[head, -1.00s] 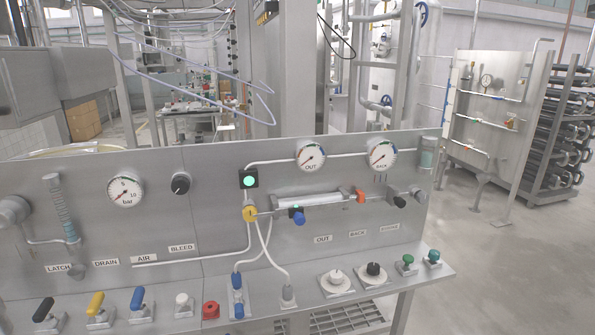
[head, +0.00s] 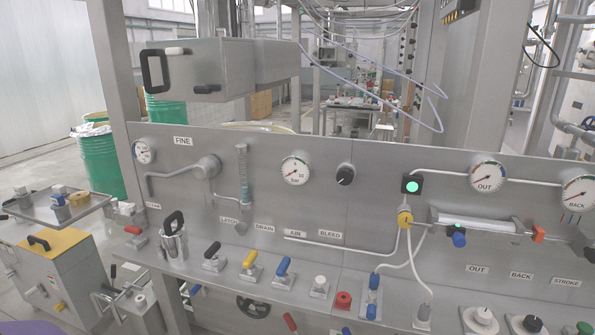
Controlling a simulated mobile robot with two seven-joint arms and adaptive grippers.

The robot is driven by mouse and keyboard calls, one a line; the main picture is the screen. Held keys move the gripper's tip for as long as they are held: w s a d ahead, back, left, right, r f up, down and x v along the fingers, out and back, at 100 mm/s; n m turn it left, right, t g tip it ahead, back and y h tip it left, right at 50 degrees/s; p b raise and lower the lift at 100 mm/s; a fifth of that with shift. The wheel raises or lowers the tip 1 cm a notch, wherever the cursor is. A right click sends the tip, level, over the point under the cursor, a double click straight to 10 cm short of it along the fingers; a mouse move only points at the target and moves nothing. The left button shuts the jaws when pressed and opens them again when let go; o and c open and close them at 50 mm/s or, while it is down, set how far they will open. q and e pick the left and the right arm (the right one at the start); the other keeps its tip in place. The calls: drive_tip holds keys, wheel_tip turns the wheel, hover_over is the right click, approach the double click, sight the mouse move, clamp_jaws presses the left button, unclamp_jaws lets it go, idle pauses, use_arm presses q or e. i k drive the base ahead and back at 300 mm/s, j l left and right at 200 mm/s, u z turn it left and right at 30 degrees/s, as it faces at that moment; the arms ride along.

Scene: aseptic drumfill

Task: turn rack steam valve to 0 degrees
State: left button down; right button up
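I cannot tell which part is the rack steam valve; no label that I can read says steam. A steel panel (head: 390,160) carries gauges, pipes and labels. On its shelf stand a red-handled lever (head: 134,233) at the left, then a black lever (head: 212,255), a yellow lever (head: 250,258) and a blue lever (head: 283,268). A small label (head: 153,207) above the red-handled lever is too small to read. Neither of my grippers is in view.
A steel box with a black handle (head: 190,66) stands behind the panel top. Green drums (head: 103,165) are at the left. A yellow-topped cabinet (head: 50,243) and a tray (head: 58,208) are at the lower left. A lit green button (head: 412,186) is on the panel.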

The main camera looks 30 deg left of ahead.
sight(136, 231)
drive_tip(key=u, duration=2.1)
